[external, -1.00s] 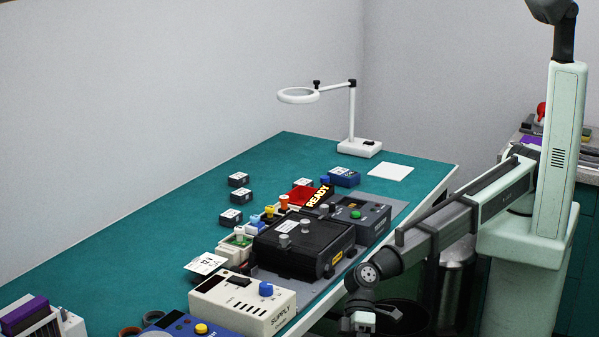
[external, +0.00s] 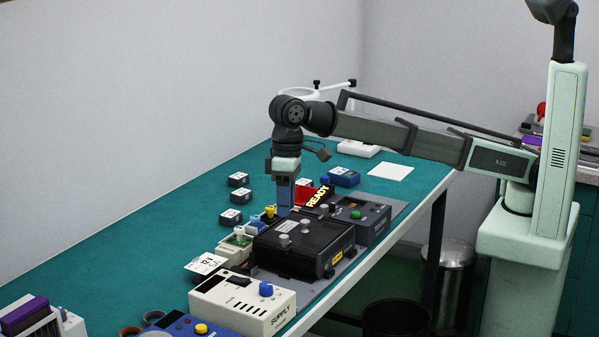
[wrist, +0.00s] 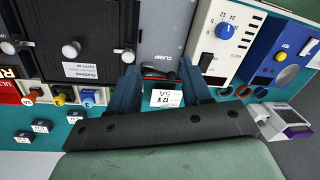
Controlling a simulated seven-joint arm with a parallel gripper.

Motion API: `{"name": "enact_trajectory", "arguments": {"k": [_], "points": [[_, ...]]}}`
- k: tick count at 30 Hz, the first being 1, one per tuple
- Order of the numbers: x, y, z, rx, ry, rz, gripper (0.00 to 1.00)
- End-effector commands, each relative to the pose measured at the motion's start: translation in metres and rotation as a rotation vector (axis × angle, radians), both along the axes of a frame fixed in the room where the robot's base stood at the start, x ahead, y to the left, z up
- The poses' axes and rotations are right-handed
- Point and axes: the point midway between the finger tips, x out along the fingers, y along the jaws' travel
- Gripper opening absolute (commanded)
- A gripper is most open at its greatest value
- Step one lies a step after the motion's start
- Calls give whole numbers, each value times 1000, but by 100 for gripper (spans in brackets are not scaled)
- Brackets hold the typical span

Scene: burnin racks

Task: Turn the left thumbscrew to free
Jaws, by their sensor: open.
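The black box (external: 290,252) carries silver knob-like thumbscrews on its lid, one (external: 305,226) near the middle and one (external: 284,241) nearer the camera. In the wrist view, round silver knobs (wrist: 71,50) show on the black box, one (wrist: 128,56) at its right edge close to my left-hand finger. I cannot tell for certain which knob is the left thumbscrew. My gripper (external: 285,208) points down at the back edge of the box. In the wrist view its two fingers (wrist: 158,68) are apart, with a printed label (wrist: 167,98) visible between them. Nothing is held.
The white supply unit (external: 245,303) and a blue unit (external: 180,325) stand at the near end. Coloured connectors (wrist: 60,97) line the box's back edge.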

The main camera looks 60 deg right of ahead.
Motion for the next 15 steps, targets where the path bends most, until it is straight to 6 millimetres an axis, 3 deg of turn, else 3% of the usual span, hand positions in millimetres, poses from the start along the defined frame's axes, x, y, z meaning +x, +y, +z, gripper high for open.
{"name": "enact_trajectory", "arguments": {"k": [3,7,11,15], "points": [[20,-23,26,-76,-21,-81,48],[29,-36,37,-117,-32,-127,48],[30,-40,31,-127,-33,-136,48],[29,-40,11,-126,-32,-135,48]]}}
